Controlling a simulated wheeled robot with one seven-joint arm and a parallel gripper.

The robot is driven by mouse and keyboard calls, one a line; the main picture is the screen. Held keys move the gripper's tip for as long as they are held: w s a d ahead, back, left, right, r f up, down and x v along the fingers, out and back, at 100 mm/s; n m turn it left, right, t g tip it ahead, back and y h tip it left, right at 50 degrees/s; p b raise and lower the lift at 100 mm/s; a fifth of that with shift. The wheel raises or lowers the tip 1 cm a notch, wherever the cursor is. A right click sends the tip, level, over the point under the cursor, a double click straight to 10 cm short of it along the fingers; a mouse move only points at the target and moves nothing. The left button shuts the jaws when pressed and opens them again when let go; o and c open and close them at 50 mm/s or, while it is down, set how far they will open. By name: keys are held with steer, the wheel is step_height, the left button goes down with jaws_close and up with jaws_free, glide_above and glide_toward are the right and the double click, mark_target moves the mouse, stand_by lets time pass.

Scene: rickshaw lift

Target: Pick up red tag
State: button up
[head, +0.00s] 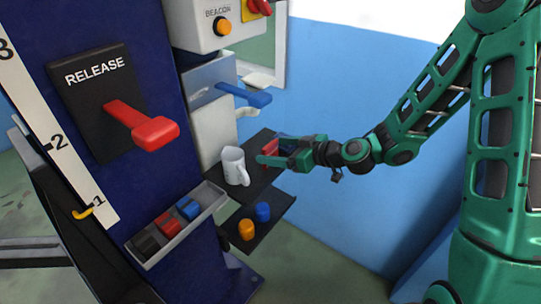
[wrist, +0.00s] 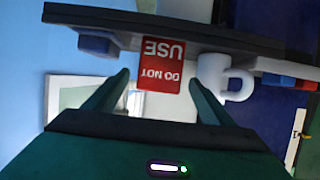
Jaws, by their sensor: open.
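The red tag (wrist: 161,64) reads "DO NOT USE" and appears upside down in the wrist view, beside the dark shelf (wrist: 200,35). In the head view the red tag (head: 270,147) shows as a small red patch on the far part of the shelf, partly hidden by my gripper (head: 282,151). In the wrist view my gripper (wrist: 160,80) is open. Its fingers lie to either side of the tag. Whether they touch it I cannot tell.
A white mug (head: 234,166) stands on the shelf close to my gripper. A lower shelf holds an orange cylinder (head: 247,229) and a blue one (head: 263,212). A grey tray (head: 170,248) of coloured blocks and the red release lever (head: 150,131) are left.

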steer(key=shift+x, duration=3.35)
steer(key=shift+d, duration=0.1)
steer(key=c, duration=1.2)
steer(key=shift+o, duration=0.2)
steer(key=shift+r, duration=0.1)
